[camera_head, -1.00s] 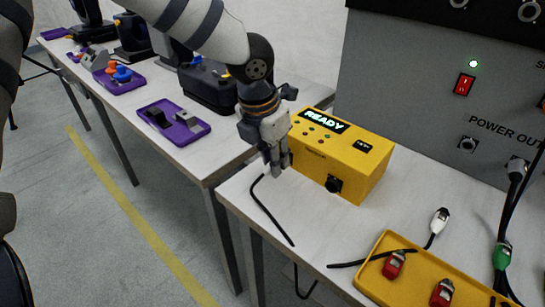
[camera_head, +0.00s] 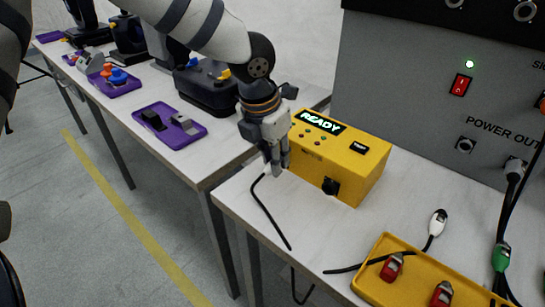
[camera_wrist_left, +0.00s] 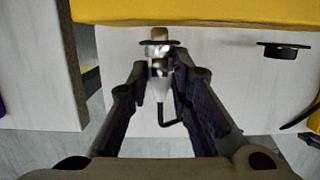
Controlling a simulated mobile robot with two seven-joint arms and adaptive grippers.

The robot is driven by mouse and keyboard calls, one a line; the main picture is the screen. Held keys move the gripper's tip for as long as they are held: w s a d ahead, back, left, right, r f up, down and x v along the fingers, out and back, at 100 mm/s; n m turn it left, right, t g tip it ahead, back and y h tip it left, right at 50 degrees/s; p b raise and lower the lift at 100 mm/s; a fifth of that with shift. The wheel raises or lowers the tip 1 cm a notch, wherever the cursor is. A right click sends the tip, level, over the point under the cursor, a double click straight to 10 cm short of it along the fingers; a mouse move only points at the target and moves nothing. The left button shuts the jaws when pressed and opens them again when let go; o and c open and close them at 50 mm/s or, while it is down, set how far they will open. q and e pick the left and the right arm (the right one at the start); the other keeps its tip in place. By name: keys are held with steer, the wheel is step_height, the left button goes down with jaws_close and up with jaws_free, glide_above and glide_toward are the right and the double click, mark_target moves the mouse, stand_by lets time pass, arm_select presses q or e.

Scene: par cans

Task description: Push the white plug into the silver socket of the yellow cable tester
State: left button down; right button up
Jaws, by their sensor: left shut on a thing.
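The yellow cable tester (camera_head: 345,172) stands on the near table, its display reading READY. My left gripper (camera_head: 276,164) is in front of the tester's left end, shut on the white plug. In the left wrist view the fingers (camera_wrist_left: 172,95) hold the plug (camera_wrist_left: 158,90) by its pale body, with its black cable hanging below. The plug's metal end points at the silver socket (camera_wrist_left: 159,35), which has a dark flange, and looks in line with it. I cannot tell whether they touch or overlap. The gripper hides the socket in the head view. My right gripper is not in view.
A black round connector (camera_head: 330,186) sits on the tester's front, right of the gripper. A yellow tray (camera_head: 413,284) with red plugs and a loose white-ended cable (camera_head: 438,222) lie to the right. A grey power cabinet (camera_head: 410,100) stands behind. The tabletop before the tester is mostly clear.

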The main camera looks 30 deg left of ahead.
arm_select(q)
steer(key=c, duration=1.4)
jaws_free()
steer(key=shift+o, duration=0.2)
steer(key=v, duration=1.2)
